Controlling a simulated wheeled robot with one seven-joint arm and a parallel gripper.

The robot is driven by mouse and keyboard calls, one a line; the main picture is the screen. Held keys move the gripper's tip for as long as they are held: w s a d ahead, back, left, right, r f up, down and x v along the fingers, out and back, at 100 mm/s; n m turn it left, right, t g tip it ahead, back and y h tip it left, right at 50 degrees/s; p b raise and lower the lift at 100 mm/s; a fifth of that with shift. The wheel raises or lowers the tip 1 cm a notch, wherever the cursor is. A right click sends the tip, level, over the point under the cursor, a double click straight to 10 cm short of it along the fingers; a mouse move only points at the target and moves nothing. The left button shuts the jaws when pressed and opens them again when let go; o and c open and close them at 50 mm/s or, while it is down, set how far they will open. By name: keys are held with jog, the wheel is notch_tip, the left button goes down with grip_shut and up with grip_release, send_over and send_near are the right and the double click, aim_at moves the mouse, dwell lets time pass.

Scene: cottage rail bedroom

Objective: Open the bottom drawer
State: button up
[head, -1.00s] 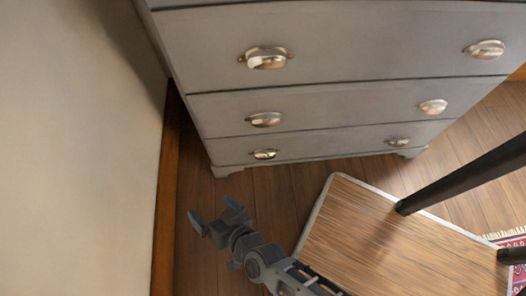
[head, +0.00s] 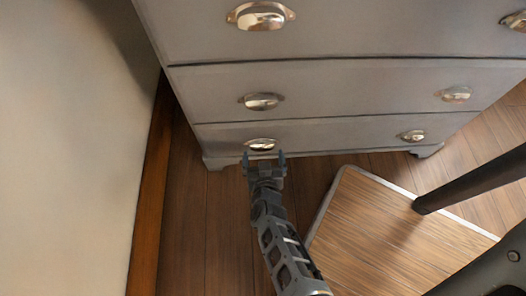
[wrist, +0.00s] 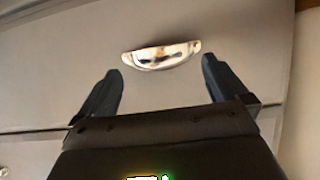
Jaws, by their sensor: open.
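The grey dresser's bottom drawer (head: 335,134) is shut, flush with the front. It has two metal cup handles, a left one (head: 261,144) and a right one (head: 412,135). My gripper (head: 264,158) is open and empty, just below and in front of the left handle in the head view. In the wrist view a cup handle (wrist: 160,56) sits ahead of and between the two spread fingertips (wrist: 162,75), with no visible contact. The exact gap to the handle is hard to tell.
Two shut drawers, with handles such as this one (head: 261,101), are above. A wall (head: 70,150) with a wooden baseboard (head: 150,200) is at the left. A low wooden panel with a pale edge (head: 390,230) and a dark post (head: 470,180) are at the right. Bare floor (head: 205,230) lies between.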

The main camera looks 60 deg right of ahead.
aim_at(263, 149)
jog(key=shift+b+x, duration=0.35)
jog(key=shift+x, duration=1.2)
